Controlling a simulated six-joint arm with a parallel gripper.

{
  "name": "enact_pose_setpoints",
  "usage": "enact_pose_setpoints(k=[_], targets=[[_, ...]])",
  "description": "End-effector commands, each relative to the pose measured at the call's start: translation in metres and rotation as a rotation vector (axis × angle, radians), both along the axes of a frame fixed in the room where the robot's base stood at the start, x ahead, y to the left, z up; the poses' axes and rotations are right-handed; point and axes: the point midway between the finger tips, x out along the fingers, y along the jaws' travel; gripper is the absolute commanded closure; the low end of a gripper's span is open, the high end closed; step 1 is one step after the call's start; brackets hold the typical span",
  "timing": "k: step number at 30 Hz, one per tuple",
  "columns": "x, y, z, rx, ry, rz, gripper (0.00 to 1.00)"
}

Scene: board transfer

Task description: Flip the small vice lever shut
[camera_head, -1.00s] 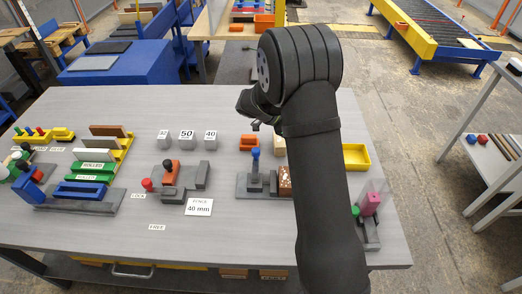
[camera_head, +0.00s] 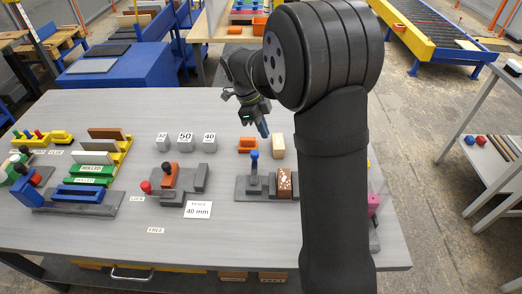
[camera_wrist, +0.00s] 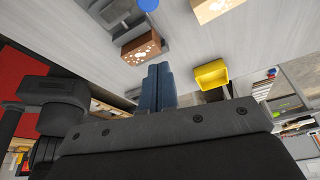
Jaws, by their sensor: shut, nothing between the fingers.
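The small vice (camera_head: 268,188) is a grey fixture right of the middle of the table. Its lever (camera_head: 254,163) stands upright with a blue knob on top. A brown speckled block (camera_head: 285,180) sits at the vice's right side; it also shows in the wrist view (camera_wrist: 140,48). The lever's blue knob (camera_wrist: 148,4) is cut by the top edge of the wrist view. My gripper (camera_head: 264,131) hangs above and just behind the lever, apart from it. Its blue fingers (camera_wrist: 157,88) are together and empty.
A pale wooden block (camera_head: 278,146) and an orange block (camera_head: 247,145) stand behind the vice. A yellow tray (camera_wrist: 211,74) lies to the right, mostly behind my arm in the head view.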

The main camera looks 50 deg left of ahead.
Motion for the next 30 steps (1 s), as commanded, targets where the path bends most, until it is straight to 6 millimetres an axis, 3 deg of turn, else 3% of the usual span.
enact_pose_setpoints(k=[8, 20, 24, 30], targets=[[0.003, -0.006, -0.017, -0.004, 0.0, 0.0, 1.0], [0.017, -0.03, -0.096, -0.005, 0.0, -0.001, 1.0], [0.006, -0.009, -0.096, 0.001, -0.002, 0.003, 1.0], [-0.002, 0.004, -0.095, -0.001, -0.001, 0.001, 1.0]])
